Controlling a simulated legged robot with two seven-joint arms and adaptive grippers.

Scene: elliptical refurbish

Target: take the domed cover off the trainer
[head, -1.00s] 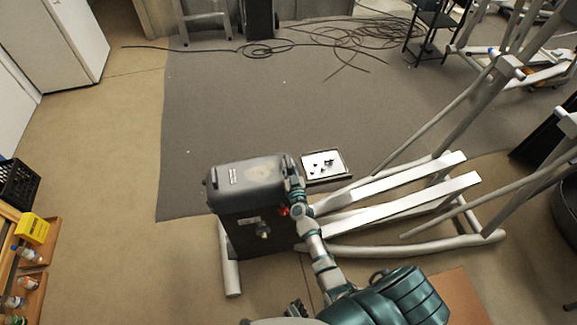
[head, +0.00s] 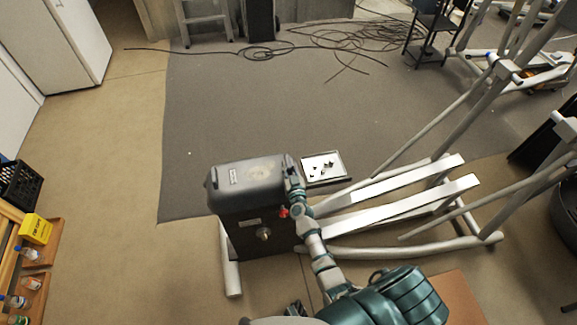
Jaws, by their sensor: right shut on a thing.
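The domed cover (head: 248,174) is a dark grey rounded lid. It sits on top of the dark housing (head: 245,236) at the left end of the elliptical trainer (head: 415,192). My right gripper (head: 289,168) is at the right end of the cover and shut on it; my own wrist partly hides the fingertips. I cannot tell whether the cover is resting fully on the housing or slightly raised. A small dark part of my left gripper (head: 294,309) shows at the bottom edge; its fingers are not clear.
A tray (head: 345,176) with small dark parts lies on the floor behind the trainer. Long handle bars rise at the right. A shelf with bottles, a yellow box (head: 37,229) and a black crate (head: 18,184) are at the left. Cables (head: 320,40) lie far back; the mat's middle is clear.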

